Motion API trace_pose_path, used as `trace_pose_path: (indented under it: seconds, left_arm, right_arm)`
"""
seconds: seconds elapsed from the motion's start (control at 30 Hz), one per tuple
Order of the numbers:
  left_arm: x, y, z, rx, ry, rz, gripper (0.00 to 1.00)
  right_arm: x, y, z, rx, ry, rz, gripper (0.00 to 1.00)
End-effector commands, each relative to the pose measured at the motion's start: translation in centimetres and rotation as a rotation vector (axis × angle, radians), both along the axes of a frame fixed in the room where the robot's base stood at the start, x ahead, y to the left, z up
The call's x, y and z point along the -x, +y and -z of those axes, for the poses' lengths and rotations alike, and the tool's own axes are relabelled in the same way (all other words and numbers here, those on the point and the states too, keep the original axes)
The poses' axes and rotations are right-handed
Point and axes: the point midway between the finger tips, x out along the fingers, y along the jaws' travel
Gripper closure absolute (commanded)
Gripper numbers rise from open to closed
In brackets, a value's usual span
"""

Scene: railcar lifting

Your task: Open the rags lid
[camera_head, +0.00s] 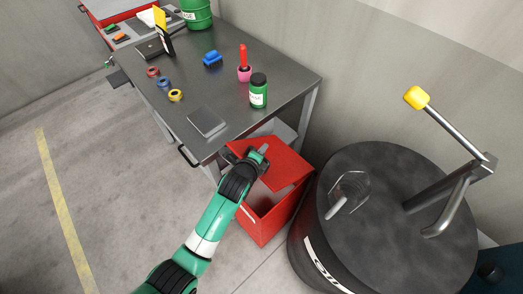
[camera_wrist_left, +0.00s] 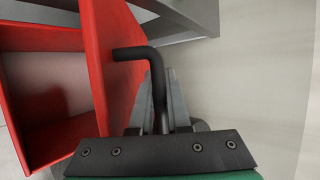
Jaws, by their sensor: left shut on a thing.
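The red rags bin (camera_head: 257,227) stands on the floor beside the table, between it and the black drum. Its red lid (camera_head: 287,166) is raised at a tilt, and part of the bin's inside shows below it. In the left wrist view the lid (camera_wrist_left: 112,70) is a red panel with a black bent handle (camera_wrist_left: 153,70) on it. My left gripper (camera_head: 262,151) is at the lid. In the left wrist view its fingers (camera_wrist_left: 160,100) are shut on the handle. The open bin (camera_wrist_left: 45,85) shows left of the lid there. My right gripper is out of view.
The grey metal table (camera_head: 215,85) bears a green bottle (camera_head: 258,92), tape rolls, a blue brush and a flat grey plate. A black drum (camera_head: 370,230) with a crank pump stands right of the bin. Open floor (camera_head: 110,190) lies to the left.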

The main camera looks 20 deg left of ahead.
Motion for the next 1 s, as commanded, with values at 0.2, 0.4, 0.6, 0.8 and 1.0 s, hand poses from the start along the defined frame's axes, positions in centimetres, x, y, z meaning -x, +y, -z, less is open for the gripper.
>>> trace_pose_path:
  seconds: [0.2, 0.4, 0.6, 0.8, 1.0]
  left_arm:
    - [0.0, 0.0, 0.0, 0.000, -0.001, 0.000, 0.65]
    - [0.0, 0.0, 0.0, 0.000, -0.001, 0.000, 0.55]
    - [0.1, 0.0, -0.2, 0.000, -0.001, 0.000, 0.55]
    - [2.2, -0.2, -1.8, 0.000, -0.001, 0.000, 0.55]
    - [6.2, -0.4, -4.7, 0.000, -0.001, 0.002, 0.55]
  right_arm:
    - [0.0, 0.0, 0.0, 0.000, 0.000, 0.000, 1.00]
    - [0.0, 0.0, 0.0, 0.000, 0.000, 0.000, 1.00]
    - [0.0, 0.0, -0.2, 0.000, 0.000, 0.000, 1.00]
    - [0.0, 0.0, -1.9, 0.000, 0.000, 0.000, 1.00]
    - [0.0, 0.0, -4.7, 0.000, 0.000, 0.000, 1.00]
